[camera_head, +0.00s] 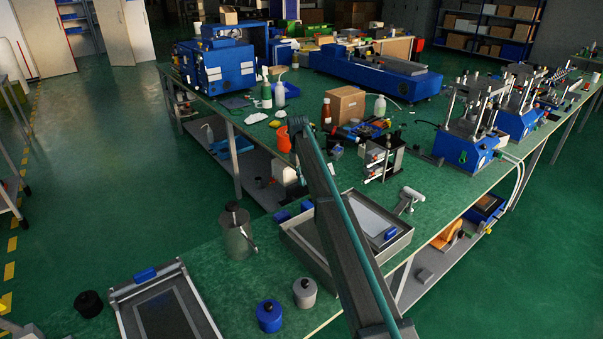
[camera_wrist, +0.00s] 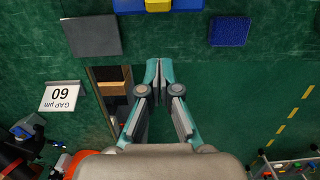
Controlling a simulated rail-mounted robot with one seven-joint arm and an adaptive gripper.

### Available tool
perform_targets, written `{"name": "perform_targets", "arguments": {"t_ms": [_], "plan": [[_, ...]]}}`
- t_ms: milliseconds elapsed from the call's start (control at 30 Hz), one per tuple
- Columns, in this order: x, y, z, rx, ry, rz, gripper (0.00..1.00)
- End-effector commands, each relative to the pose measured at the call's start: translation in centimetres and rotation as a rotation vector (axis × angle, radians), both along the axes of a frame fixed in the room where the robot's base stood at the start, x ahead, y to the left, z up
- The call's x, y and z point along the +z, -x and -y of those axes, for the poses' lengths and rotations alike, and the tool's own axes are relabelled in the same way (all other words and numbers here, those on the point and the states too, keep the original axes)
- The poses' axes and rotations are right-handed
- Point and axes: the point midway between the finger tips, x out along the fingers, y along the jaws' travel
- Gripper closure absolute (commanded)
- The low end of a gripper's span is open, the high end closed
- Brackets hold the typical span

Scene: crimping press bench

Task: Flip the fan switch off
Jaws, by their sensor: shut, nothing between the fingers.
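In the wrist view my gripper (camera_wrist: 159,64) has its two teal fingertips together with nothing between them, over a green surface. I cannot pick out a fan switch for certain in either view. At the top edge of the wrist view, ahead of the fingertips, is a blue block with a yellow part (camera_wrist: 158,5), cut off by the frame. In the head view my arm reaches up across the bench from the bottom, and I cannot make out the fingers there.
The head view shows a grey metal tray (camera_head: 290,237), a glass jar (camera_head: 237,238), an orange cup (camera_head: 283,139) and blue presses (camera_head: 470,145).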

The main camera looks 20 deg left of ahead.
Motion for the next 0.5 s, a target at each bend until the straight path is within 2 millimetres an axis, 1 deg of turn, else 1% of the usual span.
{"name": "perform_targets", "arguments": {"t_ms": [167,300,500], "plan": [[-3.3,0.3,0.4,0.000,0.001,-0.002,1.00],[-2.1,1.5,2.3,-0.001,-0.001,0.001,1.00],[-1.6,2.1,3.4,0.000,0.000,0.000,1.00]]}}
